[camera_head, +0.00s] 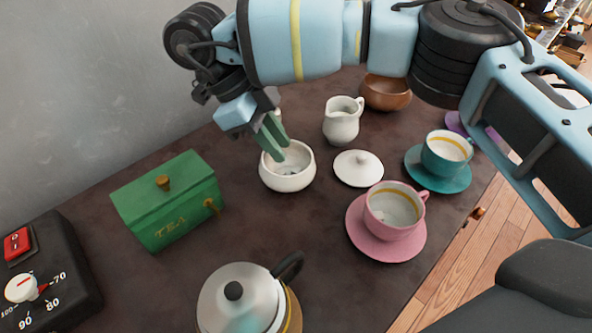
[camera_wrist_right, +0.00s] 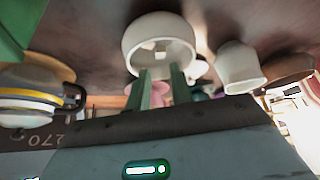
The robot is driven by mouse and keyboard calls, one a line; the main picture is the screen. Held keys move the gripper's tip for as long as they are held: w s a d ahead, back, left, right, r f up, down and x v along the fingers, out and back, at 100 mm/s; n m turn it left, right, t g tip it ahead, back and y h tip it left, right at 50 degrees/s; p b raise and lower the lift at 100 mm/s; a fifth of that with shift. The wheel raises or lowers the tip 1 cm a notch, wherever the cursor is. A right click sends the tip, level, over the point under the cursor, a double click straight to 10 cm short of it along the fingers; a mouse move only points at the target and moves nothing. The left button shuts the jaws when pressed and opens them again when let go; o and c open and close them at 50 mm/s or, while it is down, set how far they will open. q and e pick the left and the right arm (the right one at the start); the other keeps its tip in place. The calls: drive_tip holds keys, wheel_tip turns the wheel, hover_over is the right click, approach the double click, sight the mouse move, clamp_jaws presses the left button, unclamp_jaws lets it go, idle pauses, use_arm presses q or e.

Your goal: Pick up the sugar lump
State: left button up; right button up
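A white sugar bowl (camera_head: 288,181) stands on the dark table without its lid. It also shows in the right wrist view (camera_wrist_right: 135,45), with a small pale sugar lump (camera_wrist_right: 161,48) inside it. In the head view the bowl's contents are too small to make out clearly. My right gripper (camera_head: 275,140) reaches down at the bowl's back rim, its green fingertips over the opening. In the right wrist view its two fingers (camera_wrist_right: 160,76) are apart with nothing held between them, the lump beyond their tips. My left gripper is not in view.
A white lid (camera_head: 358,168), a cream jug (camera_head: 342,122) and a pink cup (camera_head: 392,208) on a saucer stand right of the bowl. A green tea box (camera_head: 170,203) is left. A kettle (camera_head: 240,298) stands in front. A brown bowl (camera_head: 386,94) is behind.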

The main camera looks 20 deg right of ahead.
sight(296, 169)
drive_tip(key=b+x, duration=0.1)
drive_tip(key=x, duration=0.4)
drive_tip(key=shift+w+f, duration=0.1)
drive_tip(key=shift+w, duration=0.1)
drive_tip(key=shift+c, duration=0.3)
clamp_jaws()
